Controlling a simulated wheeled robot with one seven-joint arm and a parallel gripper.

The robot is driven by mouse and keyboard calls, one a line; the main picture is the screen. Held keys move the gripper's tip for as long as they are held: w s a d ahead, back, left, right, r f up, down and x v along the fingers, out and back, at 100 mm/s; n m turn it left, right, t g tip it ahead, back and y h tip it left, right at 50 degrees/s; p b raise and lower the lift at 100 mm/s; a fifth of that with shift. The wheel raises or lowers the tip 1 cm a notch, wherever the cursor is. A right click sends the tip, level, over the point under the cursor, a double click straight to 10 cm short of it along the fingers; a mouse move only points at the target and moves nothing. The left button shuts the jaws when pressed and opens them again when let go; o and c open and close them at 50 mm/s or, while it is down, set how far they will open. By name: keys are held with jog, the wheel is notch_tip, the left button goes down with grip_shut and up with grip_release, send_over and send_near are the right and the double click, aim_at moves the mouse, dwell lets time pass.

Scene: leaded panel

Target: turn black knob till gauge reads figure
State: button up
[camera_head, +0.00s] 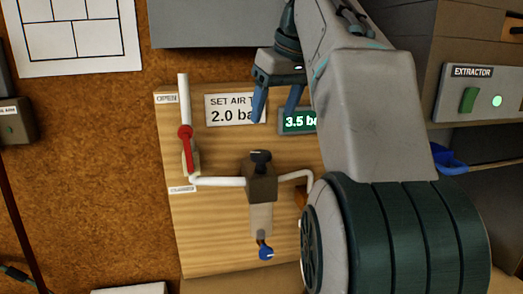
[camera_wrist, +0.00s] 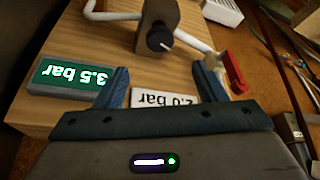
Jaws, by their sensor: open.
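The black knob (camera_head: 261,156) sits on top of the brown regulator block on a wooden board; it also shows in the wrist view (camera_wrist: 159,36). The gauge (camera_head: 298,122) has a green display reading 3.5 bar, its right end hidden by my arm; in the wrist view the gauge (camera_wrist: 72,77) appears upside down. A white sign (camera_head: 229,107) reads "SET AIR T…" and 2.0 bar, partly covered by my gripper. My gripper (camera_head: 275,113) is open and empty, above the knob in the picture and apart from it. In the wrist view, the knob lies beyond the fingertips (camera_wrist: 161,78).
A red-handled lever (camera_head: 185,132) on a white pipe stands left of the knob, between OPEN and CLOSED labels. A white pipe (camera_head: 218,181) joins the block. A blue fitting (camera_head: 266,253) hangs below. An EXTRACTOR switch box (camera_head: 483,92) is at right.

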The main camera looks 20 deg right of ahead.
aim_at(261, 153)
jog(key=b+x, duration=0.1)
jog(key=x, duration=0.9)
jog(key=shift+w+f, duration=0.15)
jog(key=shift+f, duration=0.2)
jog(key=c, duration=1)
